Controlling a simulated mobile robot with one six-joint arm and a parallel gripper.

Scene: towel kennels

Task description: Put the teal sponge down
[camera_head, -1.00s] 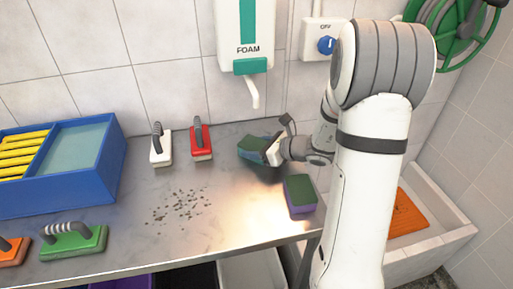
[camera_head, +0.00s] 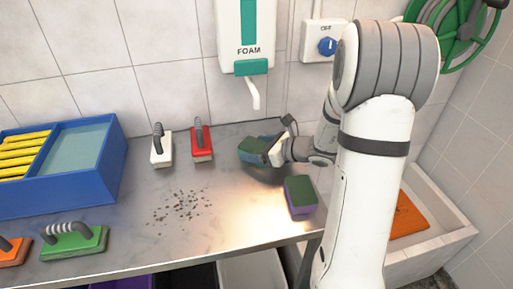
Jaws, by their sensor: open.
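The teal sponge (camera_head: 254,149), with a dark green top, rests on the steel counter towards the back, below the foam dispenser. My gripper (camera_head: 275,148) is open at the sponge's right end, with one finger in front and one behind. The fingers partly hide that end, and I cannot tell whether they touch it. A purple sponge (camera_head: 300,197) with a green top lies on the counter to the right and nearer.
The steel counter (camera_head: 225,215) has dark specks at its middle. White (camera_head: 161,151), red (camera_head: 202,146), green (camera_head: 75,243) and orange (camera_head: 14,252) brushes stand on it. A blue bin (camera_head: 75,190) is at left. A sink (camera_head: 448,237) with an orange item (camera_head: 408,218) is at right.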

